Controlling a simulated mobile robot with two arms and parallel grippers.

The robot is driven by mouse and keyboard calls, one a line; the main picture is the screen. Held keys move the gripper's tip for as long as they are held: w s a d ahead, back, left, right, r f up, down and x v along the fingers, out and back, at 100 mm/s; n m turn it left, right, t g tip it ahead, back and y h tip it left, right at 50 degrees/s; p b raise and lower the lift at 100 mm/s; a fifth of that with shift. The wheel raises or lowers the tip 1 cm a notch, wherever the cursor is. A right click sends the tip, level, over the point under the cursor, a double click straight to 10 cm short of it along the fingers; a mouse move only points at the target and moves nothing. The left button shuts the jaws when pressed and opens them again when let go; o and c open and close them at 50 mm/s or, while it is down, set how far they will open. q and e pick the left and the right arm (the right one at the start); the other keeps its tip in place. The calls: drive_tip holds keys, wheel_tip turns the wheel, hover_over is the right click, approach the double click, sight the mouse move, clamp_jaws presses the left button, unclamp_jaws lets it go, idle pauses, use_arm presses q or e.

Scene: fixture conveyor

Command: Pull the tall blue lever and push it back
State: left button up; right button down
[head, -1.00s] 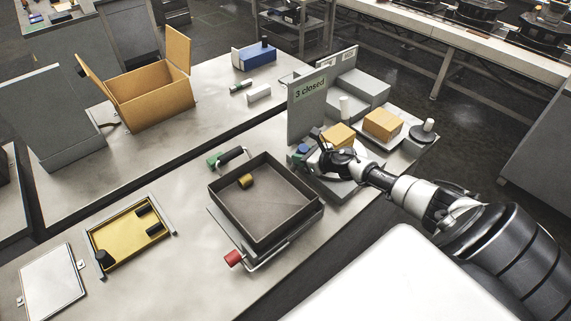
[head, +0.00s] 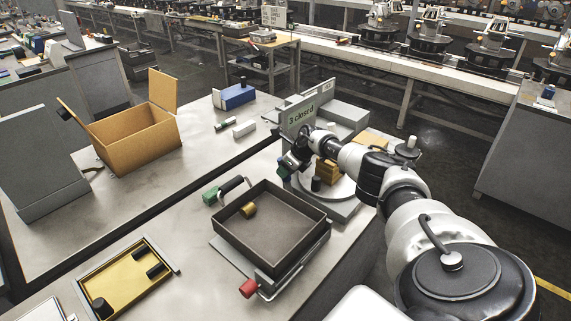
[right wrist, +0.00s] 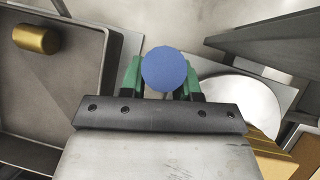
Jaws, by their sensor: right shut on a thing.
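The blue lever's round knob (right wrist: 165,69) shows from above in the right wrist view, between the two green fingertips of my right gripper (right wrist: 165,84). The fingers are shut on the lever just below the knob. In the head view my right gripper (head: 288,166) is at the near left side of the fixture with the "3 closed" sign (head: 308,112); it and the arm hide most of the lever there. How far the lever leans cannot be told. My left gripper is not in view.
A dark open tray (head: 268,264) with a brass cylinder (head: 249,210) stands just left of the gripper. A round pale plate (right wrist: 240,105) with wooden blocks (head: 327,172) lies to the right. The sign panel stands close behind. An open cardboard box (head: 135,150) is farther left.

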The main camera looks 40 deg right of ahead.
drive_tip(key=shift+w, duration=0.15)
drive_tip(key=shift+a, duration=0.1)
drive_tip(key=c, duration=1.2)
unclamp_jaws()
drive_tip(key=shift+o, duration=0.5)
drive_tip(key=shift+w+f, duration=0.15)
drive_tip(key=shift+w, duration=0.05)
drive_tip(key=b+v, duration=0.1)
drive_tip(key=v, duration=0.9)
drive_tip(key=shift+r, duration=0.35)
drive_tip(key=shift+s, duration=0.15)
